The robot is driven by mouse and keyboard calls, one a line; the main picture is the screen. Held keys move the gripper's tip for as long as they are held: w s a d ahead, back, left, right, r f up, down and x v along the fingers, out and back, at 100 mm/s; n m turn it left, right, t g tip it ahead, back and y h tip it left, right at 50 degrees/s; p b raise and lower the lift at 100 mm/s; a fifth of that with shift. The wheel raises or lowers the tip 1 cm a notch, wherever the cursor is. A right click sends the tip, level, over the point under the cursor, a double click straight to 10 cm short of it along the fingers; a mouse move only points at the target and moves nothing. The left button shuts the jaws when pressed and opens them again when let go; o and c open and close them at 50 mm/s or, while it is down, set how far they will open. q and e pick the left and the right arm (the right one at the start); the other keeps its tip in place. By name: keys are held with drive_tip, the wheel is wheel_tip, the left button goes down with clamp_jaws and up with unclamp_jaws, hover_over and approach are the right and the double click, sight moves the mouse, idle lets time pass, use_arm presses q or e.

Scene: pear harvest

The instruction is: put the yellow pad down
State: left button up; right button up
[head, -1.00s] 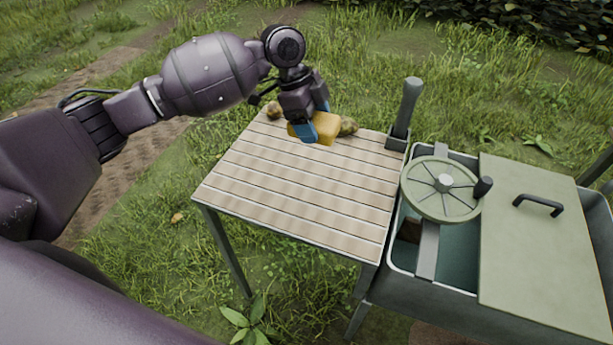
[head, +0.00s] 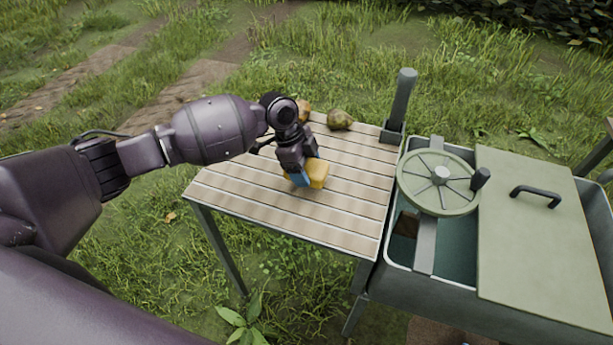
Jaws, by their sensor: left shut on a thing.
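The yellow pad (head: 318,174) is a small block held in my left gripper (head: 303,176). The gripper points down with its blue fingers shut on the pad. Pad and gripper are over the middle of the slatted wooden table (head: 250,195). I cannot tell whether the pad touches the slats or hangs just above them. The fingers hide part of the pad. My right gripper is not in view.
Two pears, one brownish green (head: 340,120) and one orange-brown (head: 304,110), lie at the table's back edge. A grey-green tub with a hand wheel (head: 440,182) and a lid (head: 540,230) stands at the right. An upright dark handle (head: 402,100) stands between. The table's front is bare.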

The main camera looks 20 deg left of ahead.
use_arm(q)
wheel_tip(320, 180, down, 4)
drive_tip(key=shift+r, duration=0.25)
drive_tip(key=o, duration=0.9)
